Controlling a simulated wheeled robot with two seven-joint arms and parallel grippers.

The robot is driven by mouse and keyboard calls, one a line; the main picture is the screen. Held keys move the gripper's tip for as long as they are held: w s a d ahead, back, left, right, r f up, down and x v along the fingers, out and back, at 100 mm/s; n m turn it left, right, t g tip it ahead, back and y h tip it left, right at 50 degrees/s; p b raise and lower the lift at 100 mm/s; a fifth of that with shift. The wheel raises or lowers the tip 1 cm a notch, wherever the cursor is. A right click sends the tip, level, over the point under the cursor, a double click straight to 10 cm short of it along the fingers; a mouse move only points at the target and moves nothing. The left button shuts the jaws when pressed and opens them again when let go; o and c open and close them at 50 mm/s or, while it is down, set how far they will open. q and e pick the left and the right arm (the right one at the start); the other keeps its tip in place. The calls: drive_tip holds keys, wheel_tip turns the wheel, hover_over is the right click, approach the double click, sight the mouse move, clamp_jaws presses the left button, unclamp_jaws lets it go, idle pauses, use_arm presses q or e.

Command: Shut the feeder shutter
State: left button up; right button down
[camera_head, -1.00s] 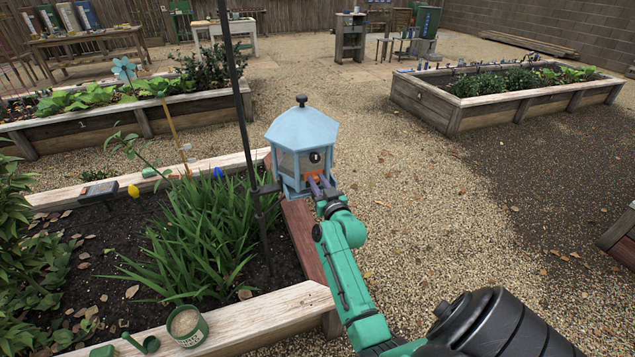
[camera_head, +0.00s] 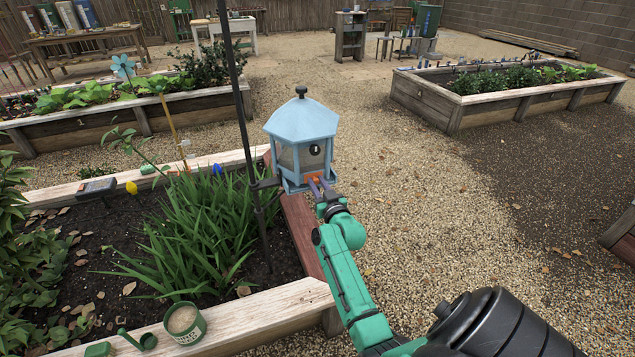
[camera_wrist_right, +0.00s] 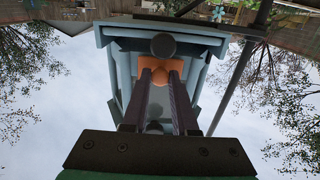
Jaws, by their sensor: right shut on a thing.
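The feeder (camera_head: 301,121) is a pale blue six-sided box with a peaked roof and dark top knob, beside a dark pole at the raised bed's edge. Its front has a grey panel with a round dark mark (camera_head: 314,150). Low on that front is an orange grip piece (camera_head: 315,179), apparently the shutter's. My right gripper (camera_head: 318,187) is shut on it, its two dark fingers reaching in from the front. The right wrist view shows the orange piece (camera_wrist_right: 160,70) between the fingertips. The fingers partly hide the front there. My left gripper is not in view.
The pole (camera_head: 240,110) rises from the near raised bed (camera_head: 275,312), beside tall grassy plants (camera_head: 205,230). A green pot (camera_head: 184,322) stands on the bed's front rim. Gravel to the right of the feeder is open. Another raised bed (camera_head: 530,102) lies farther back right.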

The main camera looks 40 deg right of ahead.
drive_tip(key=shift+f, duration=0.35)
drive_tip(key=c, duration=0.9)
unclamp_jaws()
drive_tip(key=shift+o, duration=0.9)
drive_tip(key=v, duration=1.4)
drive_tip(key=shift+s+b, duration=0.3)
drive_tip(key=shift+a, duration=0.15)
